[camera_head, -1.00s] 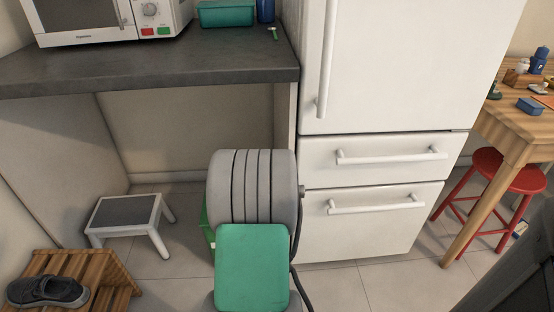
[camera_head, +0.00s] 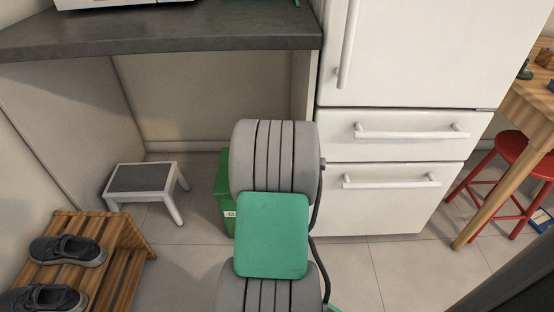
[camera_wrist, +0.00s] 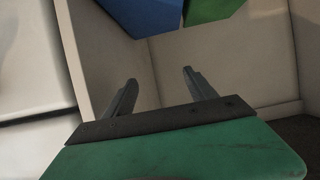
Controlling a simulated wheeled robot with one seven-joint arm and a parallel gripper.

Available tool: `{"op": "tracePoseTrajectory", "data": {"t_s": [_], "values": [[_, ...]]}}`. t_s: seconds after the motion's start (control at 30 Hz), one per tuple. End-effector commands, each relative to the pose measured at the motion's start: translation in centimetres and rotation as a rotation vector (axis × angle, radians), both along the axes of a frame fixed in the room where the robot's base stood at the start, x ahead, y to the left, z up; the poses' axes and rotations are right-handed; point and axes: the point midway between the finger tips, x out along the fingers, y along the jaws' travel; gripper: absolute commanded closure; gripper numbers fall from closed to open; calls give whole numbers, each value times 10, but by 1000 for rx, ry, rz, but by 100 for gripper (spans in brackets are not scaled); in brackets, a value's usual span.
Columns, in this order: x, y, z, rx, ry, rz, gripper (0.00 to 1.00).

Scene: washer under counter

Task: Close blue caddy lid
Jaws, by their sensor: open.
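In the wrist view, part of a blue object (camera_wrist: 143,14), which looks like the blue caddy, shows at the top edge. Its lid cannot be made out. My gripper (camera_wrist: 160,84) is open and empty, its two dark fingers apart and pointing toward the blue object, with a gap between them. In the head view, my grey and green arm hides the blue caddy and my gripper.
A green bin (camera_head: 223,205) stands under the counter (camera_head: 160,38), partly behind my arm; a green shape (camera_wrist: 207,10) shows beside the blue one. A step stool (camera_head: 142,180) and shoe rack (camera_head: 128,240) stand left, the white fridge (camera_head: 390,195) right.

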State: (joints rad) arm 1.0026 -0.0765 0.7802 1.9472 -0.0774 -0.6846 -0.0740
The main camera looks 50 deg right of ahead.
Motion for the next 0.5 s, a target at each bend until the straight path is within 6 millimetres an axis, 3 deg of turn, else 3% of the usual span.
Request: {"op": "tracePoseTrajectory", "data": {"t_s": [0.23,0.5], "values": [[0,0,0,-1,-1,0,15],[-1,2,3,-1,-1,0,15]]}}
